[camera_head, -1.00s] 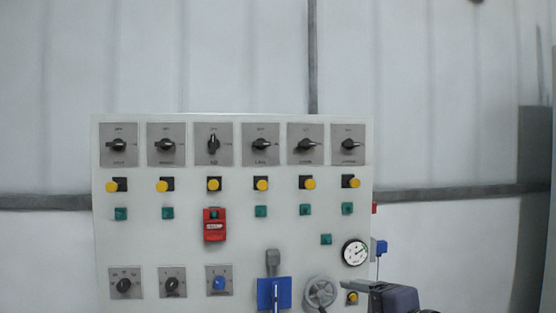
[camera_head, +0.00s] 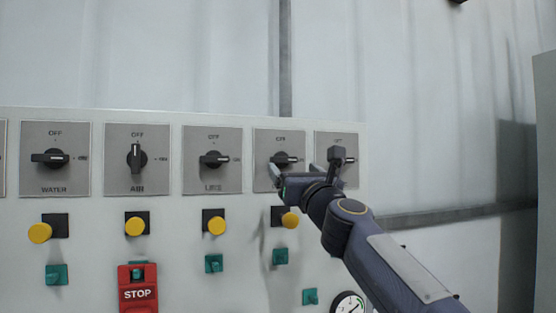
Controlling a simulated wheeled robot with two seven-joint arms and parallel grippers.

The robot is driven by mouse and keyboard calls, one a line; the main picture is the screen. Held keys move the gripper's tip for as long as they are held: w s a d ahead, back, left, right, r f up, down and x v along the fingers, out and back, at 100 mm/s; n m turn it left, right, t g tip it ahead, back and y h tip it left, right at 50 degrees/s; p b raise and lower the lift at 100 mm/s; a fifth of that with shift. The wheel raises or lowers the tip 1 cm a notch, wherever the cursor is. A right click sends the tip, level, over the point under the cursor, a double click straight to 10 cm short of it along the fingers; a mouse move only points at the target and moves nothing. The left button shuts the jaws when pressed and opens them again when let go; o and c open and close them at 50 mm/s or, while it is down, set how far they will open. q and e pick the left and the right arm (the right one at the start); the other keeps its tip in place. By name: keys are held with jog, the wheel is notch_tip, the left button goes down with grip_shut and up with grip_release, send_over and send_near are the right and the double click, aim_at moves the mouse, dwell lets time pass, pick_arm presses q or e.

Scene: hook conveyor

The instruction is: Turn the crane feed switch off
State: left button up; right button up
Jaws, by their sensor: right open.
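Square grey rotary switches with black handles line the top of the panel. The labels I can read are WATER (camera_head: 55,158), AIR (camera_head: 137,158) and LUBE (camera_head: 213,160). The fourth switch (camera_head: 284,160) has its handle turned sideways; its lower label is hidden by my right gripper (camera_head: 306,167). The rightmost switch (camera_head: 350,161) is partly hidden behind a finger, and its label is also covered. I cannot read which one is the crane feed switch. My right gripper is open, with fingers apart in front of these two switches; contact cannot be told. My left gripper is not in view.
Yellow buttons (camera_head: 216,226) and green lamps (camera_head: 214,263) sit below the switches. A red STOP unit (camera_head: 138,294) is at the bottom left, and a round gauge (camera_head: 348,304) is at the bottom edge. The wall above the panel is clear.

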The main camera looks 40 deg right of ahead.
aim_at(285, 160)
jog(key=p+x, duration=0.3)
jog(key=x, duration=0.3)
jog(key=shift+c, duration=0.2)
jog(key=c, duration=0.9)
